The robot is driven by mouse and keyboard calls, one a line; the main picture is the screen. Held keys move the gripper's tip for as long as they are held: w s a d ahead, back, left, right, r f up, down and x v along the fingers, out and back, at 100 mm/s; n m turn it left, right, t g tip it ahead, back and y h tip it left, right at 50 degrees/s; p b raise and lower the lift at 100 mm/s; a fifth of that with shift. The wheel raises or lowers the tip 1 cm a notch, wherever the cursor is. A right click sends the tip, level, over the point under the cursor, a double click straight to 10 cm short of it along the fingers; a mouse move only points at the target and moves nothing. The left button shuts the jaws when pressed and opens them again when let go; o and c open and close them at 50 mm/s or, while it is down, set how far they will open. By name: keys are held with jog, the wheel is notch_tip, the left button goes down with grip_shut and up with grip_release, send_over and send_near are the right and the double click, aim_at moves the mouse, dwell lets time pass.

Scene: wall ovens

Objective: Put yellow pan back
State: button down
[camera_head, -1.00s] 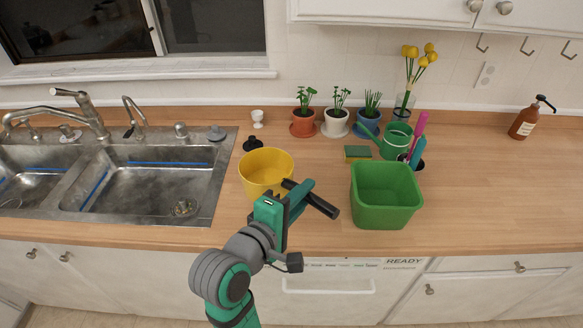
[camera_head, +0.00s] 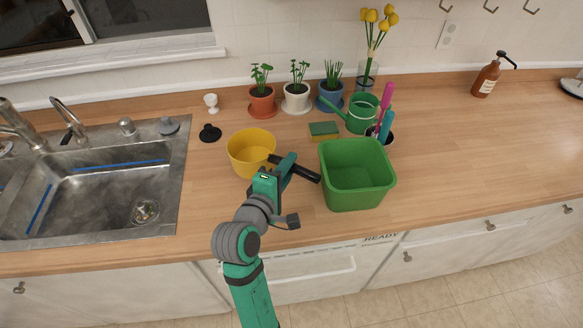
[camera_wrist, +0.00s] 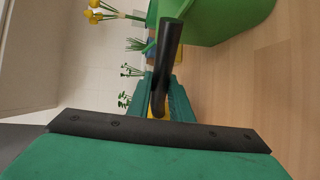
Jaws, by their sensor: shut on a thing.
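The yellow pan (camera_head: 252,150) has a round yellow body and a black handle (camera_head: 306,173). In the head view it is at the counter's middle, left of the green bin. My gripper (camera_head: 284,168) is shut on the black handle. In the wrist view the handle (camera_wrist: 170,60) runs between the fingers of my gripper (camera_wrist: 160,95), and only a sliver of yellow shows behind them. I cannot tell whether the pan touches the counter.
A green bin (camera_head: 340,193) stands close to the right of the handle. The metal sink (camera_head: 105,190) is at left. Potted plants (camera_head: 262,100), a sponge (camera_head: 324,131) and a green watering can (camera_head: 360,116) stand behind. Hooks (camera_head: 490,7) are on the wall. The right counter is mostly clear.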

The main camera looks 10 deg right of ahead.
jog(key=shift+w+d+f, duration=0.25)
jog(key=shift+w+f, duration=0.2)
jog(key=shift+f, duration=0.15)
jog(key=shift+w+f, duration=0.15)
jog(key=shift+f, duration=1.45)
jog(key=c, duration=1.6)
grip_release()
jog(key=shift+f, duration=0.15)
jog(key=v, duration=1.2)
jog(key=shift+a, duration=0.1)
